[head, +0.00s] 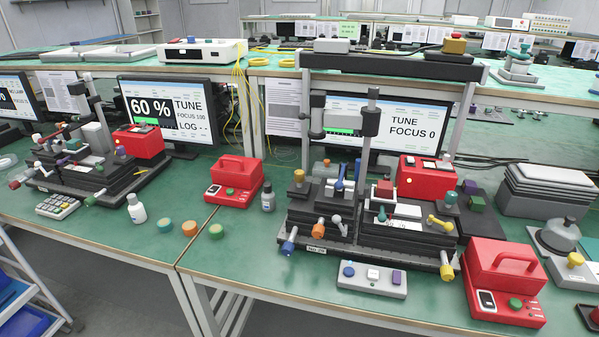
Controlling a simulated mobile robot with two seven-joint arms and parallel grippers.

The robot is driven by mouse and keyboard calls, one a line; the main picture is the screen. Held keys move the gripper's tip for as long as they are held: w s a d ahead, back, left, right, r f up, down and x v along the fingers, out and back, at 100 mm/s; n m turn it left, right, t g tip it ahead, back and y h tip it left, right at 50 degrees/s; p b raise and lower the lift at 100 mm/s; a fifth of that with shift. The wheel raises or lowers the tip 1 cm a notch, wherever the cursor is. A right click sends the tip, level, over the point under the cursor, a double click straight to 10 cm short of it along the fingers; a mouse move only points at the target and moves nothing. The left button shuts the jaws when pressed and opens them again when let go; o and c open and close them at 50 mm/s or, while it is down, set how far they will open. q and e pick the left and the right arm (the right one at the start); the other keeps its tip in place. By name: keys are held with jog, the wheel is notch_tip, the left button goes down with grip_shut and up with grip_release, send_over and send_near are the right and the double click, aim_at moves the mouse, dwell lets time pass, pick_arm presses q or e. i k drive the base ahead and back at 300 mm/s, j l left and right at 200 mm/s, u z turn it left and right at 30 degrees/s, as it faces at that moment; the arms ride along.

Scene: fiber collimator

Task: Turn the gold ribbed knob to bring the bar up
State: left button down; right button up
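Neither of my grippers is in the head view. A black stage assembly (360,232) stands on the green bench, right of centre. A gold knob (447,272) sits low at its front right corner; its ribs are too small to make out. Another gold-brown knob (299,176) is at the assembly's upper left. Behind the assembly, a monitor (410,116) reads "TUNE" and "FOCUS 0". A green bar (343,122) shows on its left part, partly hidden by the grey post and clamp. I cannot tell the bar's full extent.
A control box (372,280) with coloured buttons lies in front of the assembly. Red boxes (505,282) stand to its right and left. A similar stage (95,175) and a "60 %" monitor (165,112) are at left. Loose round caps (190,229) lie near the front edge.

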aim_at(298, 173)
jog(key=z, duration=0.4)
jog(key=j+z, duration=0.65)
jog(key=j, duration=0.2)
jog(key=k+j+z, duration=0.1)
jog(key=j, duration=0.2)
jog(key=j+z, duration=0.1)
jog(key=j, duration=0.2)
jog(key=k+j+z, duration=0.1)
jog(key=k+j, duration=0.1)
jog(key=j, duration=0.25)
jog(key=k+j, duration=0.1)
jog(key=j, duration=0.3)
jog(key=k+j, duration=0.15)
jog(key=j, duration=0.2)
jog(key=k+j, duration=0.1)
jog(key=j, duration=0.3)
jog(key=k+j+z, duration=0.1)
jog(key=j, duration=0.25)
jog(key=k+j, duration=0.1)
jog(key=j, duration=0.25)
